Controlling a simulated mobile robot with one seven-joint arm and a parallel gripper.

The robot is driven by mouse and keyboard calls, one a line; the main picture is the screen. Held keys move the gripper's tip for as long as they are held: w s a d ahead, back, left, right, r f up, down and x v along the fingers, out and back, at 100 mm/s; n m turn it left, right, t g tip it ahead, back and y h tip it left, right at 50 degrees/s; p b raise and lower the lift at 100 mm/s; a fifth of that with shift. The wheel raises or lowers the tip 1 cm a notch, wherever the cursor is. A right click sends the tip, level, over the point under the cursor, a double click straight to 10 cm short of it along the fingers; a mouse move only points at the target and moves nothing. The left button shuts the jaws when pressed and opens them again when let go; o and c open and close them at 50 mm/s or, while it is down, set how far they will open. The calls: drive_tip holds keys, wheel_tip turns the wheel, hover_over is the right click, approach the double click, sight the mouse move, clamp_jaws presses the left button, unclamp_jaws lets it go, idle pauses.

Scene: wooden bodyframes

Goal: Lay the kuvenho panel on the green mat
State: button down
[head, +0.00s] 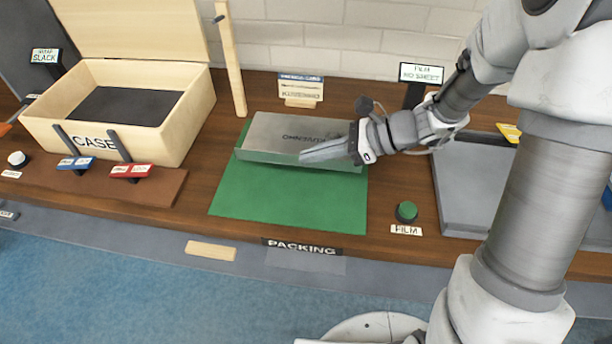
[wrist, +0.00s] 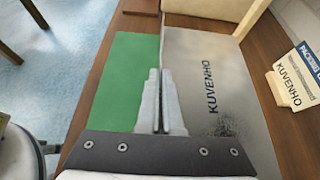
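The kuvenho panel (head: 285,128) is a grey, flat slab with its name printed on top; its lettering shows in the wrist view (wrist: 205,60). It lies flat-looking over the back part of the green mat (head: 285,195), and the mat's front part is bare. I cannot tell whether the panel touches the mat or hangs slightly above it. My gripper (head: 308,154) is at the panel's front edge, right of its middle. In the wrist view its fingers (wrist: 160,100) are close together with the panel's edge between them. The fingertip contact is partly hidden.
An open wooden case (head: 165,130) stands at left, with blue and red switches (head: 130,170) before it. A wooden name card (head: 301,88) stands behind the panel. A green film button (head: 406,211) and a grey tray (head: 475,180) are at right. A "PACKING" label marks the front edge.

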drive_tip(key=shift+s+a+f, duration=0.4)
drive_tip(key=shift+a+f, duration=0.05)
drive_tip(key=shift+a, duration=0.25)
drive_tip(key=shift+f+b, duration=0.8)
drive_tip(key=shift+f, duration=1.2)
drive_tip(key=shift+f, duration=0.1)
drive_tip(key=c, duration=1.1)
unclamp_jaws()
